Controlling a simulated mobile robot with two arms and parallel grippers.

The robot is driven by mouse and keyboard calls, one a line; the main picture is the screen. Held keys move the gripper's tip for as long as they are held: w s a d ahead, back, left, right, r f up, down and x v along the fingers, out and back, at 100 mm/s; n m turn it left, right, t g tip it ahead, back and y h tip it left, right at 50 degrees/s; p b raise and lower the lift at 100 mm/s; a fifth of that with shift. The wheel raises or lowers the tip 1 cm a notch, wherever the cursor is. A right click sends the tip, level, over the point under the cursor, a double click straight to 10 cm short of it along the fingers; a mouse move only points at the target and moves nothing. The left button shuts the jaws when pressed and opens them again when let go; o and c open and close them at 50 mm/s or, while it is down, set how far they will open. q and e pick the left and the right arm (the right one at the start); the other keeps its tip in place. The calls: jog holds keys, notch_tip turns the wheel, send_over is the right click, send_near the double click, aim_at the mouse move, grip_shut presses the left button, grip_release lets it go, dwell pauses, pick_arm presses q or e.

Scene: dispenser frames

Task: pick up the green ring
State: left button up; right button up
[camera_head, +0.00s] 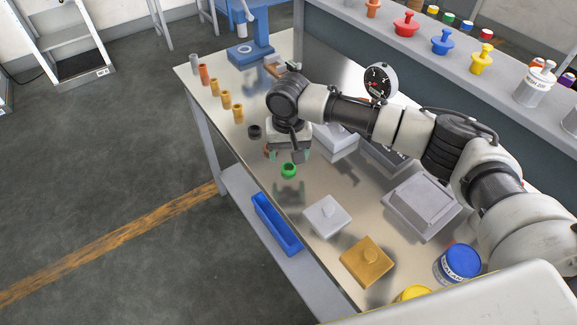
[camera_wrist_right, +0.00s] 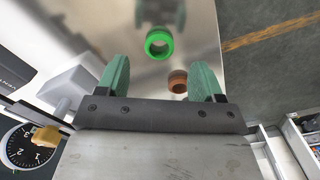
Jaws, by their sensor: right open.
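The green ring (camera_head: 289,174) lies flat on the metal workbench (camera_head: 313,185), near its left edge. It also shows in the right wrist view (camera_wrist_right: 159,34), beyond the fingertips and roughly midway between them. My right gripper (camera_head: 285,155) is above the bench, just behind the ring in the head view. Its two green fingers (camera_wrist_right: 158,76) are apart with nothing between them gripped. A brown ring (camera_wrist_right: 177,75) lies below, close to one finger in the wrist view; the gripper partly hides it in the head view. My left gripper is not in view.
A black ring (camera_head: 254,131) and a row of orange and yellow cylinders (camera_head: 225,100) stand farther back. A blue bin (camera_head: 277,226) sits below the bench edge.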

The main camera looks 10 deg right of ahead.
aim_at(289, 165)
notch_tip(289, 165, down, 5)
jog(key=shift+r+p, duration=0.2)
jog(key=shift+p, duration=0.3)
jog(key=shift+f, duration=0.45)
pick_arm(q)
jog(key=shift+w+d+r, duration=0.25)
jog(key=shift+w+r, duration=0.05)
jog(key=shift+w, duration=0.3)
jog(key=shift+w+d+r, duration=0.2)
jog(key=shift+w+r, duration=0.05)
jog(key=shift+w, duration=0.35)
pick_arm(e)
jog(key=shift+c, duration=1.1)
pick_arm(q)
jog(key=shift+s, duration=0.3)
pick_arm(e)
jog(key=c, duration=0.8)
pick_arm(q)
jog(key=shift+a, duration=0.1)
pick_arm(e)
jog(key=shift+r, duration=0.15)
